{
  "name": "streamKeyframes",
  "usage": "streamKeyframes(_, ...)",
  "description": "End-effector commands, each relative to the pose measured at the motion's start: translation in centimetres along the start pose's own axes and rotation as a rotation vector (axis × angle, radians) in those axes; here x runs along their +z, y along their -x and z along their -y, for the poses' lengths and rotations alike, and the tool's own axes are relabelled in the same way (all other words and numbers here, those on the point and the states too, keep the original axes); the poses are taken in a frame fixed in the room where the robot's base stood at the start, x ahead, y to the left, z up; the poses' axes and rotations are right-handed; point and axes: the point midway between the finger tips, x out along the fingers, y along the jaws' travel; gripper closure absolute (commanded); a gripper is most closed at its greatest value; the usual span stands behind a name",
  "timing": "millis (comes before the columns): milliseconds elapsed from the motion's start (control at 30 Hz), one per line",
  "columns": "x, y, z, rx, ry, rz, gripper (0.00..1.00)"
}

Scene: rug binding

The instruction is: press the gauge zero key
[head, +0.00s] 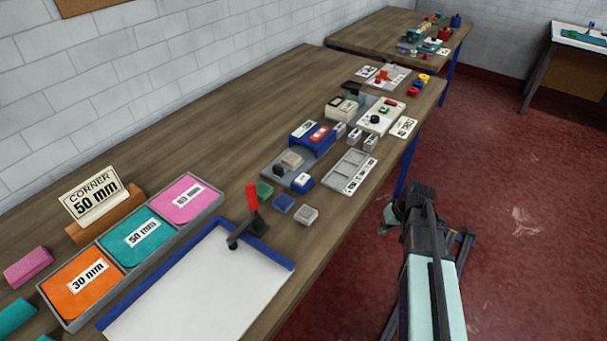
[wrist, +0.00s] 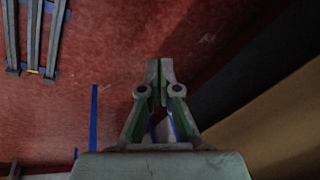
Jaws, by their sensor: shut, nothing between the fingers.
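My gripper (wrist: 160,68) is shut and empty in the wrist view, with red floor behind its fingertips. In the head view my arm stands off the right edge of the bench, over the floor, away from everything on the bench. A white box (head: 380,117) with a black knob and small red and green buttons sits near the bench's right edge. A cream box (head: 342,108) with a dark top panel stands left of it. Either could be the gauge; the zero key's marking is too small to read, and neither box shows in the wrist view.
Colored swatches lie at front left. A second bench (head: 385,30) stands behind.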

Motion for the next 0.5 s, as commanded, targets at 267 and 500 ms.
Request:
streamKeyframes(267,-7.7,10.6,-0.7,-0.003,0.061,-0.158,1.0)
streamKeyframes(500,-11.8,16.8,5.2,-0.1,0.191,-0.205,1.0)
